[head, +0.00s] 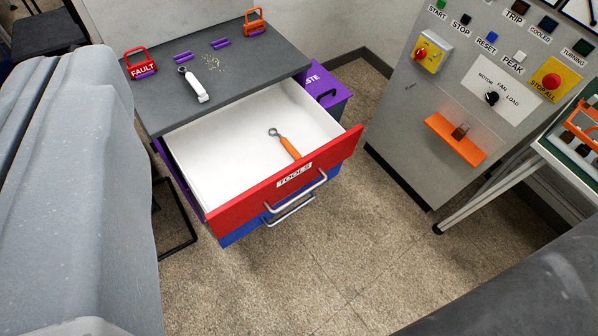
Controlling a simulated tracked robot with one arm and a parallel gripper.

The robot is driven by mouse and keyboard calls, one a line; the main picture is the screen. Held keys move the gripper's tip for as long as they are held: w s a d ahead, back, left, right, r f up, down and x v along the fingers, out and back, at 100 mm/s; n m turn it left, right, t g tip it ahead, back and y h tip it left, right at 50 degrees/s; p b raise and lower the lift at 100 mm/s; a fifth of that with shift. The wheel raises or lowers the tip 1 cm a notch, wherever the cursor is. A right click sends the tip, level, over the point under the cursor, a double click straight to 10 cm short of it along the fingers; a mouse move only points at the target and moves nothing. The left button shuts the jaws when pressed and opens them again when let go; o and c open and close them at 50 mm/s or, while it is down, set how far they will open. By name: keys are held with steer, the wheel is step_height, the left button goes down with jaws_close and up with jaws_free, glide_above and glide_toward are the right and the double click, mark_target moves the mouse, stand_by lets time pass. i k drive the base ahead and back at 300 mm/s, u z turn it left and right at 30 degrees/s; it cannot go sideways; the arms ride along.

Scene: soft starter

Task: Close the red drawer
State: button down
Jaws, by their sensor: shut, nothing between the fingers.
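The red drawer (235,207) is pulled well out of a cabinet with a dark grey top (235,55). Its red front carries a TOOLS label (294,175) and a silver bar handle (300,190). The white inside of the drawer is in plain sight. A wrench with an orange handle (288,146) lies in it. My gripper's fingers do not show. Large grey parts that look like my own fill the left side and the bottom right corner, apart from the drawer in the picture.
A blue drawer front (240,233) shows below the red one. On the cabinet top are a white-handled wrench (195,85), a red FAULT padlock (140,64) and an orange padlock (255,21). A control panel (400,130) stands right. Floor (290,270) before the drawer is clear.

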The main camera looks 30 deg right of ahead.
mark_target(228, 157)
steer(key=z, duration=0.05)
steer(key=k, duration=0.7)
steer(key=z, duration=0.6)
steer(key=i, duration=1)
steer(key=u, duration=0.05)
